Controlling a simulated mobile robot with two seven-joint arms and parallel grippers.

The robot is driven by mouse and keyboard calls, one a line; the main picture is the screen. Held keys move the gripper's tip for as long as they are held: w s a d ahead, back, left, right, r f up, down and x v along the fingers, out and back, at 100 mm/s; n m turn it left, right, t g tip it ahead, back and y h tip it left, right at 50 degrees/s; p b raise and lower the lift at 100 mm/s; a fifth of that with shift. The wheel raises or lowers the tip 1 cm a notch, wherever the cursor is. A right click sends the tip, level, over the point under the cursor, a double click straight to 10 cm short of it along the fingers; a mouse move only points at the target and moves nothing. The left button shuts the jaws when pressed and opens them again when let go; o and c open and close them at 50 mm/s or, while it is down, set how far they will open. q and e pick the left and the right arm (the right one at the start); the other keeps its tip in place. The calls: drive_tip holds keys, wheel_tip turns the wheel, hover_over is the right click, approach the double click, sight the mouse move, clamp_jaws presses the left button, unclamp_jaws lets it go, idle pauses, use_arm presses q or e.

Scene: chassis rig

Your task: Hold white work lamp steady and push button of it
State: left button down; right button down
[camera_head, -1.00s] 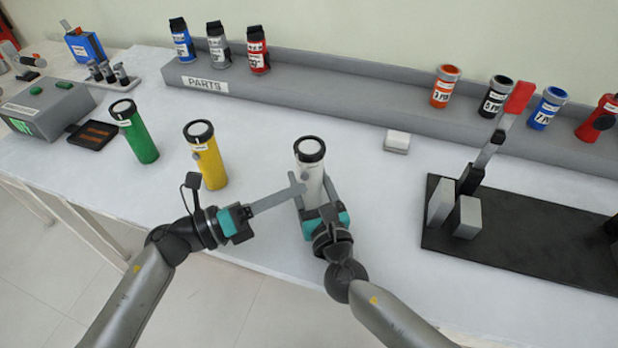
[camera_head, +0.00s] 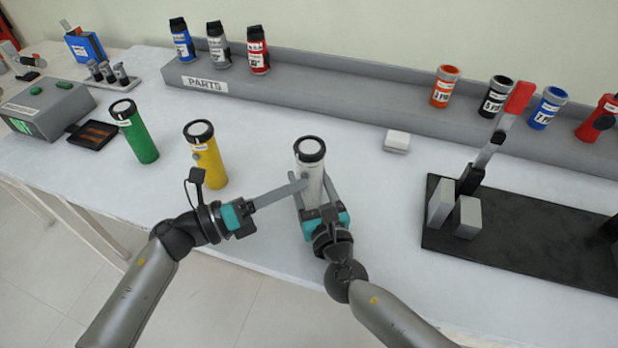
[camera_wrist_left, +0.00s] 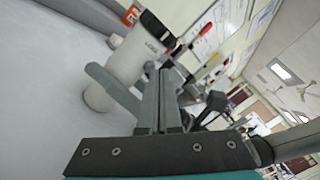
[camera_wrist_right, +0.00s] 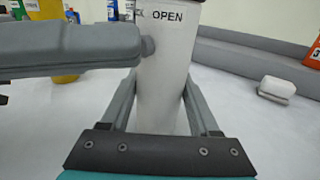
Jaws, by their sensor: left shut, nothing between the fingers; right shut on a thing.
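The white work lamp (camera_head: 312,170) stands upright on the white table, with a black ring around its top. My right gripper (camera_head: 318,196) is shut on its body from the front, with one finger on each side in the right wrist view (camera_wrist_right: 165,100). My left gripper (camera_head: 304,185) is shut and empty, its fingertips at the lamp's left side. In the right wrist view its fingers (camera_wrist_right: 75,48) come in from the left and meet the small grey button (camera_wrist_right: 148,46) on the lamp. I cannot tell whether the button is pressed in. The lamp also shows in the left wrist view (camera_wrist_left: 122,68).
A yellow lamp (camera_head: 208,160) and a green lamp (camera_head: 137,135) stand to the left. A small white block (camera_head: 397,140) lies behind right. A black base (camera_head: 510,235) with a red-handled lever is on the right. A grey parts rail (camera_head: 330,95) runs along the back.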

use_arm(q)
drive_tip(key=shift+w, duration=0.15)
idle(0.3)
drive_tip(key=shift+s+a, duration=0.15)
drive_tip(key=shift+s, duration=0.5)
drive_tip(key=s+a, duration=0.2)
drive_tip(key=s, duration=0.3)
drive_tip(key=shift+s, duration=0.35)
use_arm(e)
drive_tip(key=shift+c, duration=0.2)
unclamp_jaws()
